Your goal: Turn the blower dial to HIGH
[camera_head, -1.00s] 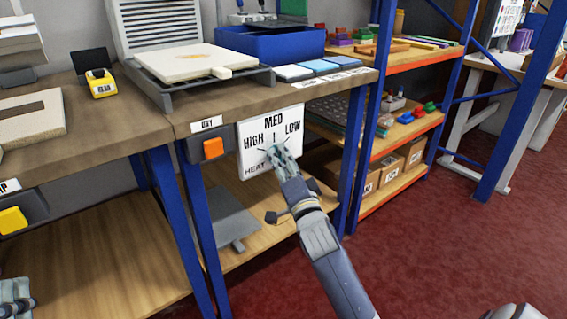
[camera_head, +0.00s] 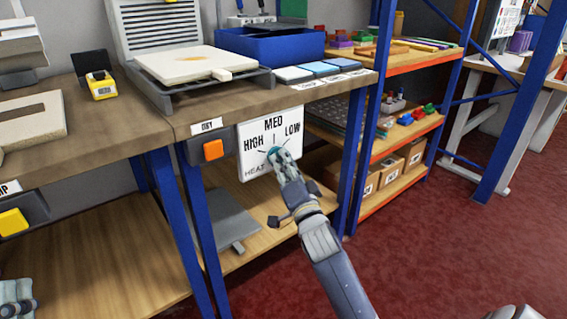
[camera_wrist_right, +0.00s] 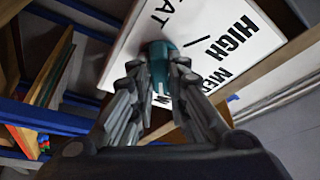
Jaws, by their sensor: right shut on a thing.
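The white dial panel (camera_head: 246,130) hangs at the front of the bench, marked HIGH at left, MED at top, LOW at right and HEAT below. My right gripper (camera_head: 280,158) reaches up to it from the lower right. In the right wrist view its fingers (camera_wrist_right: 160,82) are shut on the teal dial (camera_wrist_right: 158,52), one finger on each side. The panel (camera_wrist_right: 262,42) is tilted in that view. The fingers cover much of the dial, and I cannot tell which mark it points to. Part of my left gripper (camera_head: 16,293) shows at the bottom left, away from the panel.
An orange button (camera_head: 213,150) under a DRY label sits just left of the panel. Blue bench legs (camera_head: 196,232) stand below. A lower wooden shelf holds a grey plate (camera_head: 228,215). Shelving with boxes (camera_head: 391,168) is at right.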

